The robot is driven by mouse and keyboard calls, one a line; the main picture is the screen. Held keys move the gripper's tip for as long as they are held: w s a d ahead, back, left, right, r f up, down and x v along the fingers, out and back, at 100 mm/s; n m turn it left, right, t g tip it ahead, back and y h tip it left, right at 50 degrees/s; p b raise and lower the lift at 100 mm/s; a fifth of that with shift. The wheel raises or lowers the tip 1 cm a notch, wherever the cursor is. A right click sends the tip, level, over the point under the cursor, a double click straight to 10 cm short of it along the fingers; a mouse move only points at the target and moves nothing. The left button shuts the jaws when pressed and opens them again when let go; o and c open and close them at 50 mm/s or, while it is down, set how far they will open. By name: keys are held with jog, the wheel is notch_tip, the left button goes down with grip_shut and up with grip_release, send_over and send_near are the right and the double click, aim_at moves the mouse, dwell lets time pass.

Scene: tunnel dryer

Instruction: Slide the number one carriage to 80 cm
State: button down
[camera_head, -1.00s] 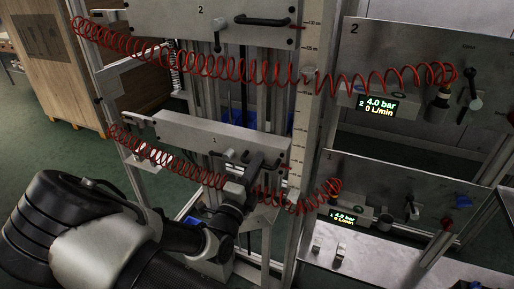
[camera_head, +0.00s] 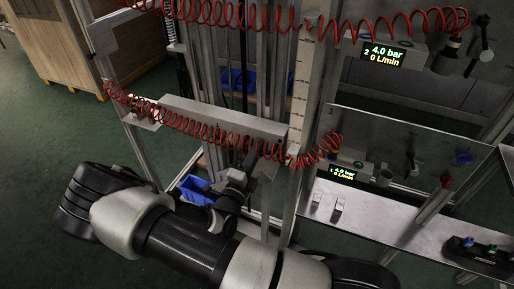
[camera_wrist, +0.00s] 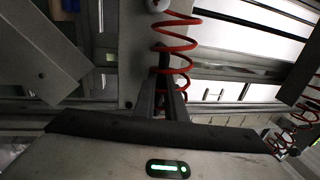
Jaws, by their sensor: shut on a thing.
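The number one carriage (camera_head: 215,117) is a grey plate across the rails of the frame. Its number does not show now. The scale strip (camera_head: 303,90) stands upright at its right end; its figures are too small to read. My gripper (camera_head: 250,163) is at the front of the carriage, towards its right end. In the wrist view the dark fingers of my gripper (camera_wrist: 164,103) are closed on the carriage's black handle, which they mostly hide. A grey ball knob (camera_wrist: 157,5) shows beyond the fingertips.
A coiled red hose (camera_head: 190,125) hangs across the carriage and close to my fingers. Blue bins (camera_head: 195,188) lie below and behind the frame. The lower pressure panel (camera_head: 395,150), reading 4.0 bar, stands right, above a grey shelf (camera_head: 380,215).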

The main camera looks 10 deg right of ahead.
jog(key=c, duration=2.1)
grip_release()
jog(key=shift+f, duration=0.45)
jog(key=shift+r, duration=0.2)
jog(key=p+v, duration=0.1)
jog(key=v, duration=1.6)
jog(key=shift+s+a, duration=0.2)
